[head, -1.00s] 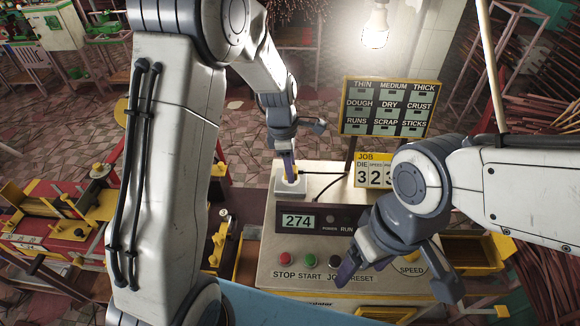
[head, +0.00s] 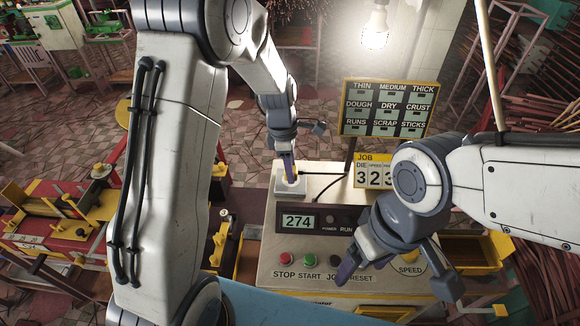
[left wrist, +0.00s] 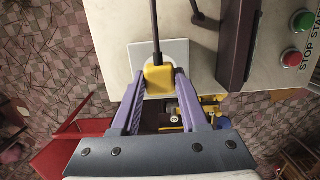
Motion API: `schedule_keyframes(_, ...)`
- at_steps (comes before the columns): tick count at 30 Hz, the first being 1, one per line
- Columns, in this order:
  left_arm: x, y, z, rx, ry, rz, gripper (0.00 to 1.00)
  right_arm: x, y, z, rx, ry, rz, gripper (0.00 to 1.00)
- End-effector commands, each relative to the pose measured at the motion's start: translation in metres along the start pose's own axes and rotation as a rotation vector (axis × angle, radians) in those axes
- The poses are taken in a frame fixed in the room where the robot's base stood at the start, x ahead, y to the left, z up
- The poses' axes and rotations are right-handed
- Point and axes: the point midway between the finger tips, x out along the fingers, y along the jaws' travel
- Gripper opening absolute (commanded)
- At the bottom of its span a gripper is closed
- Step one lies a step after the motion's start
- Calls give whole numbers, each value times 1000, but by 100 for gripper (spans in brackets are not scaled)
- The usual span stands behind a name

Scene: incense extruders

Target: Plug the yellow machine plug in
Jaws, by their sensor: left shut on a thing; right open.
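The yellow plug (left wrist: 159,79) is between the fingers of my left gripper (left wrist: 158,88) in the left wrist view, with a dark cable running from it. My left gripper (head: 290,172) is shut on it. The plug is over the pale square socket plate (left wrist: 176,50) on the machine's top left corner; the plate also shows in the head view (head: 289,190). The contact between plug and socket is hidden, so I cannot tell how deep it sits. My right gripper (head: 398,284) is open and empty above the front of the control panel.
The machine's panel (head: 330,222) carries a display reading 274 and STOP, START and other buttons. A JOB card (head: 374,172) and a sign board (head: 388,108) stand behind it. A red and yellow machine (head: 60,225) is at the left. A lit bulb (head: 375,30) hangs above.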

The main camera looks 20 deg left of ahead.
Motion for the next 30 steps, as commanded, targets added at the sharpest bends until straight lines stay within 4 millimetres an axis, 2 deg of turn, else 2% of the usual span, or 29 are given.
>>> schedule_keyframes(29,12,0,-1,0,0,0,0,6,0,0,0,0,0,78)
schedule_keyframes(30,12,0,-1,0,0,0,52,6,0,0,0,0,0,78)
